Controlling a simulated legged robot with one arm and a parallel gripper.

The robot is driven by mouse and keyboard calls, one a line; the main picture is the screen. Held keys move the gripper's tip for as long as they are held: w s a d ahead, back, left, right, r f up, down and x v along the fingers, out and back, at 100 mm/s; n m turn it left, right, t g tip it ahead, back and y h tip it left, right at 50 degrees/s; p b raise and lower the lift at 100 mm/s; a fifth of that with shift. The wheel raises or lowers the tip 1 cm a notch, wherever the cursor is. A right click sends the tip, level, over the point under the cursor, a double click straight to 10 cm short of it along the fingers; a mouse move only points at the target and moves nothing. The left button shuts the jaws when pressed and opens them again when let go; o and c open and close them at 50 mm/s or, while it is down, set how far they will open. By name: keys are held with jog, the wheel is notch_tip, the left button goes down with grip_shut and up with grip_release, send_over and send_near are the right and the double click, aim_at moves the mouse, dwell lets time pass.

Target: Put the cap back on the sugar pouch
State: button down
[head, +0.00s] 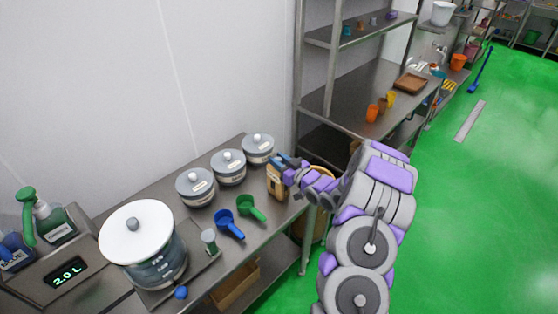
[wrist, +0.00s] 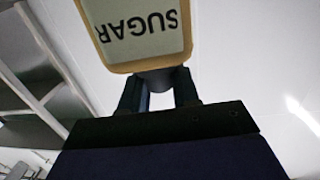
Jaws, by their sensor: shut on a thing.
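The sugar pouch (head: 277,181) is a tan pack with a pale label at the right end of the steel counter in the head view. In the wrist view the pouch (wrist: 140,30) fills the top, with the word SUGAR upside down, so its top end faces my gripper. My gripper (wrist: 160,90) is shut on a dark grey cap (wrist: 158,77) at that top end. The fingers sit on either side of it. Whether the cap is fully seated on the spout cannot be told. In the head view my gripper (head: 287,162) is at the pouch's top.
Three lidded grey pots (head: 228,167) stand along the wall. A blue scoop (head: 228,224) and a green scoop (head: 251,208) lie left of the pouch. A large white-lidded vessel (head: 144,245) stands at front left. A steel shelf unit (head: 330,75) rises behind.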

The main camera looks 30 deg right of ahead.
jog(key=c, duration=0.8)
grip_release()
jog(key=shift+o, duration=0.5)
jog(key=o, duration=0.4)
jog(key=shift+o, duration=0.2)
jog(key=shift+r, duration=0.1)
jog(key=shift+r+p, duration=1.55)
jog(key=shift+r, duration=1.85)
jog(key=shift+c, duration=0.5)
